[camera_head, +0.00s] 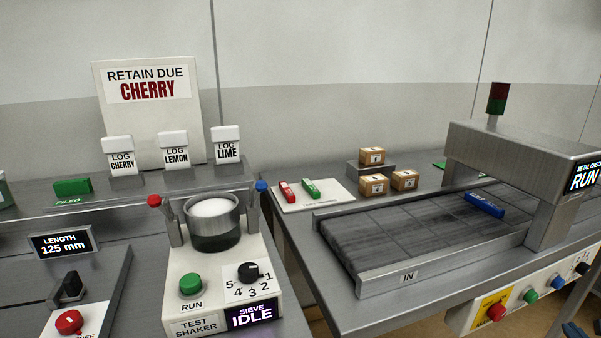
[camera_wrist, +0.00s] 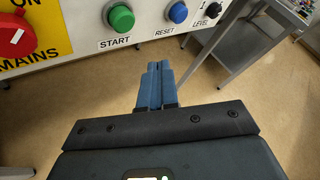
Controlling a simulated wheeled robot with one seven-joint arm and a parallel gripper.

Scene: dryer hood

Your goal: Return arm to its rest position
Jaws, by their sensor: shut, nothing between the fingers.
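My gripper (camera_wrist: 158,68) shows in the wrist view with its two blue fingers together and nothing between them. It is in free air over the tan floor, in front of a white control panel (camera_wrist: 75,30) and apart from it. The panel carries a red mains switch (camera_wrist: 14,38), a green start button (camera_wrist: 120,18), a blue reset button (camera_wrist: 178,12) and a black level knob (camera_wrist: 213,10).
The conveyor (camera_head: 400,230) passes under a metal detector arch (camera_head: 525,155) reading RUN, with a blue bar (camera_head: 484,205) on the belt. The test shaker (camera_head: 215,285) reads IDLE at the left. A grey metal stand (camera_wrist: 236,50) is beyond my fingers; open floor lies around them.

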